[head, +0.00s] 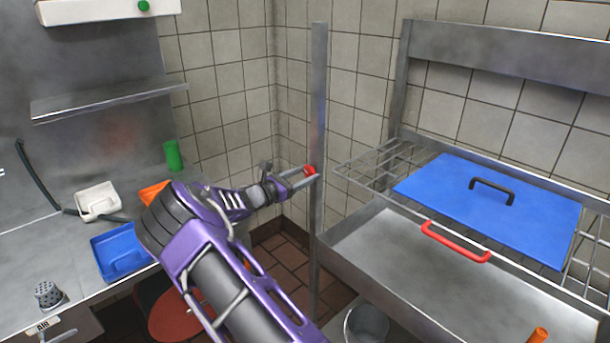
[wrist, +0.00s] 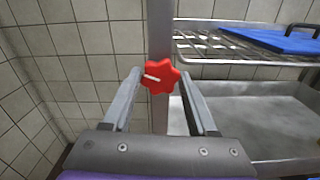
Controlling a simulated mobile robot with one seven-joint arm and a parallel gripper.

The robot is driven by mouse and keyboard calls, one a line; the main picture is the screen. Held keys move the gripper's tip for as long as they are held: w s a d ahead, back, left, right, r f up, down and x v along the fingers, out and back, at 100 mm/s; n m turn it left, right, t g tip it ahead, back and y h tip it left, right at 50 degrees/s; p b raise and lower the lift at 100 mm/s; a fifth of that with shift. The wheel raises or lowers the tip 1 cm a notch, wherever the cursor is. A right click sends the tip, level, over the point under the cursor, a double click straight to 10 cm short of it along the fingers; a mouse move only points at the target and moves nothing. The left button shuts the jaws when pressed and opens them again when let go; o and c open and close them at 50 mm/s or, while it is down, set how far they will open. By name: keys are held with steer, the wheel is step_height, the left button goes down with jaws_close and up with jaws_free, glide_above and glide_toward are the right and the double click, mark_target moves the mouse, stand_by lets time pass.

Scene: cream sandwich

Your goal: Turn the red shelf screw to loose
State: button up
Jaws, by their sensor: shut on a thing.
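The red shelf screw (head: 310,170) is a small lobed knob on the upright steel post (head: 319,110) at the middle of the head view. In the wrist view the screw (wrist: 163,72) sits between my fingertips, with a white mark on its face pointing to the left. My gripper (head: 300,178) reaches the screw from the left and is shut on it, one finger on each side. In the wrist view the fingers (wrist: 161,85) run forward to the knob's two sides. The exact contact is hard to see.
A wire rack (head: 375,165) with a blue lidded board (head: 450,190) stands right of the post, above a steel basin (head: 400,265) with a red handle (head: 455,243). A counter on the left holds a blue tray (head: 110,240), a white container (head: 97,198) and a green cup (head: 173,155).

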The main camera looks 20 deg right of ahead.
steer(key=shift+n, duration=0.5)
steer(key=o, duration=1.4)
steer(key=shift+c, duration=0.2)
steer(key=shift+a, duration=0.1)
steer(key=v, duration=1.7)
steer(key=shift+s+a, duration=0.1)
steer(key=shift+a, duration=0.05)
